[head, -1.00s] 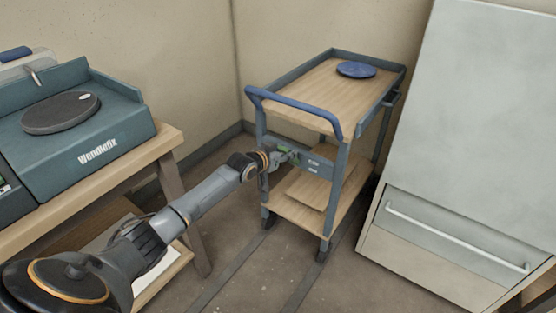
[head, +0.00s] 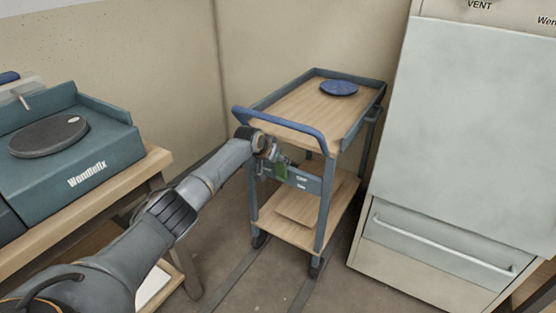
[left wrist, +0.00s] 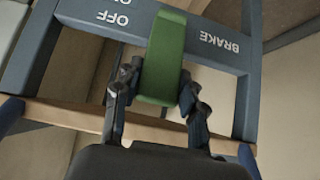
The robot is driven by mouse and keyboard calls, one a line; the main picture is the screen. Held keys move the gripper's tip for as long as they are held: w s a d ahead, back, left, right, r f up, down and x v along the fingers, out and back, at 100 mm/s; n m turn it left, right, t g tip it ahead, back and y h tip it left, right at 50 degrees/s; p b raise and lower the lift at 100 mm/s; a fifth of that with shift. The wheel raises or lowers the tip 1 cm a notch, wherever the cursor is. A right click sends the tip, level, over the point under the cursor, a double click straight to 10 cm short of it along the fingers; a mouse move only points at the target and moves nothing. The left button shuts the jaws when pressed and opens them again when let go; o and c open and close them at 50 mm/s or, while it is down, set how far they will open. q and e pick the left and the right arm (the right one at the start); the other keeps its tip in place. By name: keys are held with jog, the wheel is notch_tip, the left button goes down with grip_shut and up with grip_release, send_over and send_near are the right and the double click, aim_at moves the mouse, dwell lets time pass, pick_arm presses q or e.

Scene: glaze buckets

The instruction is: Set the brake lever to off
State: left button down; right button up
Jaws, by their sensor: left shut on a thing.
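The green brake lever (left wrist: 165,55) sits on the blue-grey panel (left wrist: 85,12) at the end of the cart. The panel carries the words OFF, ON and BRAKE, seen upside down in the left wrist view. My left gripper (left wrist: 155,88) has a finger on each side of the lever and is shut on it. In the head view, the left gripper (head: 273,160) is at the cart's near end, below the blue handle (head: 280,126), with the green lever (head: 281,172) pointing down. Which label the lever lines up with is hard to tell. My right gripper is not in view.
The cart's wooden top (head: 312,100) holds a blue disc (head: 339,88). A bench with a teal machine (head: 75,150) stands at the left. A large pale cabinet (head: 475,140) with a bar handle stands close at the right. Some floor is clear before the cart.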

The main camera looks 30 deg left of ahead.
pick_arm(q)
jog(key=c, duration=0.8)
grip_release()
jog(key=shift+w, duration=0.1)
jog(key=shift+o, duration=0.2)
jog(key=v, duration=1.2)
jog(key=shift+d, duration=0.15)
